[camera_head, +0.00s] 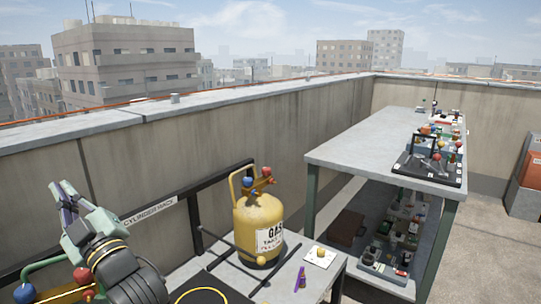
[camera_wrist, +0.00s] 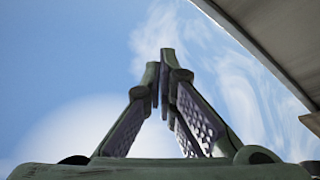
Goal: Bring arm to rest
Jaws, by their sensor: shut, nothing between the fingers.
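My gripper (camera_head: 66,192) is at the left of the head view, on my dark arm, with its fingers pointing up. Sky fills most of that view behind the fingers.
A yellow gas cylinder (camera_head: 256,222) with red and blue knobs stands on a low bench by the rack bar (camera_head: 180,204). A white plate (camera_head: 320,257) and a purple tool (camera_head: 300,279) lie nearby. A grey workbench (camera_head: 345,150) with equipment stands right. Open floor (camera_head: 480,255) lies beyond.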

